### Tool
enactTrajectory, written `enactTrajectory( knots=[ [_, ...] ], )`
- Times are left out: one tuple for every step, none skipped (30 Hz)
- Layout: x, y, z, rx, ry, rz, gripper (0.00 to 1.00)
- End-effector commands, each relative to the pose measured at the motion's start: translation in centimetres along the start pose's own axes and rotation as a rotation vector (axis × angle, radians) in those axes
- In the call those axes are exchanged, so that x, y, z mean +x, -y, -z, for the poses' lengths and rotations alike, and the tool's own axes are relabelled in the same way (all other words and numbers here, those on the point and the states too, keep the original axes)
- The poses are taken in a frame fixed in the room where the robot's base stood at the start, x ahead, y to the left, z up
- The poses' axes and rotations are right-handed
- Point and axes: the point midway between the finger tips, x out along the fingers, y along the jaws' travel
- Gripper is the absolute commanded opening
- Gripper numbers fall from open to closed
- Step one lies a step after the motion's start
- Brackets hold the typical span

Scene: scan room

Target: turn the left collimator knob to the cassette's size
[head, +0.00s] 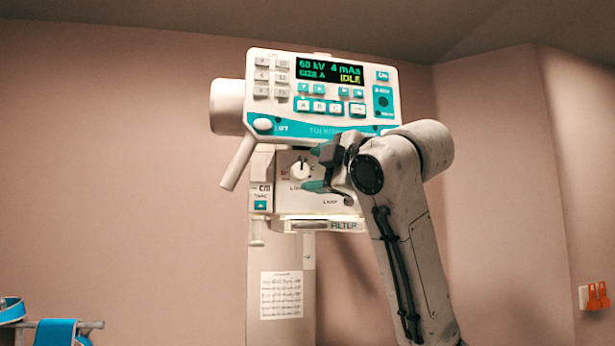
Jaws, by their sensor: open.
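The left collimator knob (299,171) is a white round knob with a dark pointer line, on the white collimator face (285,187) below the control panel. The pointer stands about upright. Letters around the knob are partly readable. My gripper (314,169) is open at the right of the knob, with one teal-tipped finger above and one below. I cannot tell whether the fingers touch it. My arm hides the right part of the collimator face. The panel screen (329,70) reads 60 kV, 4 mAs, SIZE A, IDLE. No cassette is in view.
The control panel (280,122) hangs just above my gripper, with a handle (238,162) slanting down at its left. A filter slot (320,225) is below the knob. A paper sheet (281,295) is on the column. A rail with blue straps (57,330) is at lower left.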

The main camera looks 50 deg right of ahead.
Motion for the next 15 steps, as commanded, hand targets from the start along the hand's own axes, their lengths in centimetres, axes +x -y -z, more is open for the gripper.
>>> enactTrajectory(
  knots=[
    [-1.2,0.2,-0.1,-0.003,-0.001,-0.005,0.64],
    [-1.8,0.2,-0.1,-0.003,0.001,-0.005,0.64],
    [-2.5,0.1,-0.1,-0.002,0.0,-0.005,0.64],
    [-3.1,0.2,-0.1,-0.002,0.0,-0.004,0.64],
    [-3.6,0.2,0.0,-0.002,-0.001,-0.004,0.64],
    [-4.2,0.2,0.0,-0.002,0.0,-0.003,0.64],
    [-4.6,0.1,0.0,-0.001,0.0,-0.004,0.64],
    [-5.0,0.1,0.0,-0.001,0.0,-0.003,0.64],
    [-5.4,0.1,0.0,-0.001,0.0,-0.002,0.64],
    [-5.7,0.1,0.0,-0.001,-0.001,-0.002,0.64],
    [-5.9,0.1,0.0,-0.002,0.0,-0.001,0.64],
    [-6.2,0.1,0.0,-0.002,0.0,-0.001,0.64],
    [-6.3,0.1,0.0,-0.002,0.0,-0.001,0.64],
    [-6.4,0.1,0.0,-0.001,0.0,-0.001,0.64],
    [-6.5,0.1,0.0,-0.001,0.001,-0.001,0.64]
  ],
)
